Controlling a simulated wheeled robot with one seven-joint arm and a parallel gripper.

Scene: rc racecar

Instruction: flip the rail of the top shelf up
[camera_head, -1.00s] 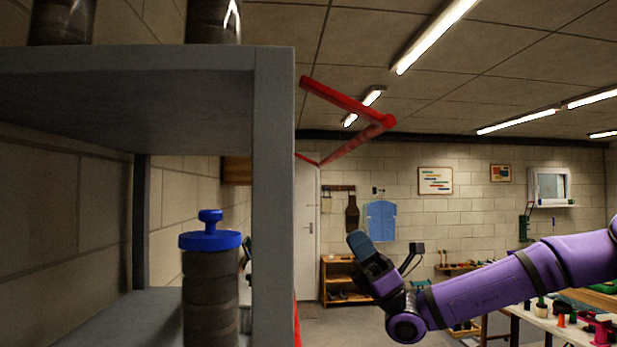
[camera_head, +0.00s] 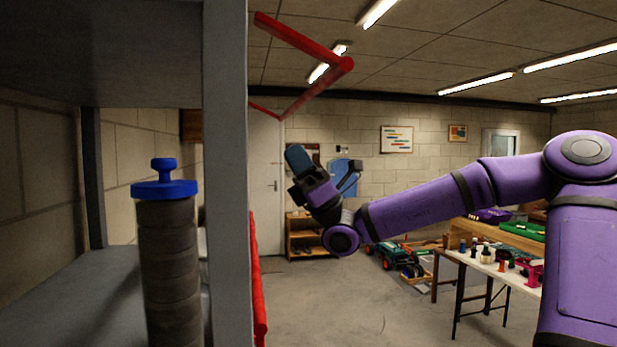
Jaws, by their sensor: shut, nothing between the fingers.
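The red rail (camera_head: 307,42) of the top shelf juts out from the grey shelf unit (camera_head: 227,200) into the room, at the top of the view. Its outer corner points right, and its far arm runs back toward the unit. My gripper (camera_head: 298,158), with dark blue fingers, is raised below the rail in the picture and apart from it. The gripper is shut and empty, fingers pointing up and slightly left. The top shelf's upper surface is out of view.
A second red rail (camera_head: 257,285) runs along the lower shelf's side. A blue-capped stack of dark discs (camera_head: 168,260) stands on the lower shelf (camera_head: 75,295). A table (camera_head: 490,264) with small items stands at right.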

